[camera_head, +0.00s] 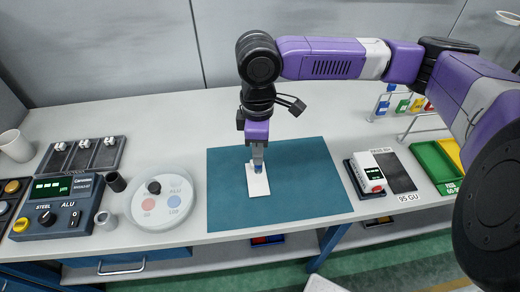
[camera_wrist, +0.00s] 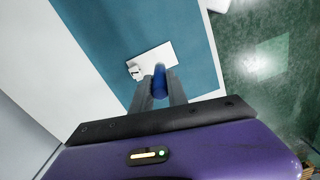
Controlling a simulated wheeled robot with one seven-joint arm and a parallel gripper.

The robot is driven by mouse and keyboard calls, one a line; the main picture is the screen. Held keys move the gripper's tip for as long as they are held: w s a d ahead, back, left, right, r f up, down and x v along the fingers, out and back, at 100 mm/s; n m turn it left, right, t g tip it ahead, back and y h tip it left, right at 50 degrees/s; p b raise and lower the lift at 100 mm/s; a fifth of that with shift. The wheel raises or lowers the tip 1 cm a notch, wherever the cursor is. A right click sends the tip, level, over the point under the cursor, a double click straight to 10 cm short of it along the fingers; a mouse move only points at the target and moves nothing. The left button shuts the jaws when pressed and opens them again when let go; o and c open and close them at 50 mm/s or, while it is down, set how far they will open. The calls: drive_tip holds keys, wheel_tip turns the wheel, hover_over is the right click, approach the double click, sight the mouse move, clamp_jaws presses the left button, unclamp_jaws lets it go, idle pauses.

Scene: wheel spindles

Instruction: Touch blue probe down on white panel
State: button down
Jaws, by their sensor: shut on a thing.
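My gripper (camera_head: 258,160) points down over the teal mat (camera_head: 310,190) and is shut on the blue probe (camera_head: 257,168). The white panel (camera_head: 259,187) lies on the mat right below and in front of the probe. In the wrist view the blue probe (camera_wrist: 160,82) sits between the fingertips of my gripper (camera_wrist: 158,88), with the white panel (camera_wrist: 155,57) beyond it. A small white piece with a dark mark (camera_wrist: 134,71) shows at the panel's edge. I cannot tell whether the probe tip touches the panel or is slightly above it.
Left of the mat are a round dish (camera_head: 162,203) with coloured spots, a gauge box (camera_head: 58,205), a dark tray (camera_head: 83,157) and a white cup (camera_head: 15,145). To the right stand a small meter (camera_head: 368,174) and a green bin (camera_head: 435,162). The mat around the panel is clear.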

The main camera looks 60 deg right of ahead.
sight(258, 168)
drive_tip(key=shift+f+b, duration=2.55)
drive_tip(key=shift+f, duration=0.3)
drive_tip(key=shift+f, duration=0.55)
drive_tip(key=shift+r, duration=0.1)
idle(0.3)
drive_tip(key=shift+r+p, duration=3.15)
drive_tip(key=shift+r, duration=0.3)
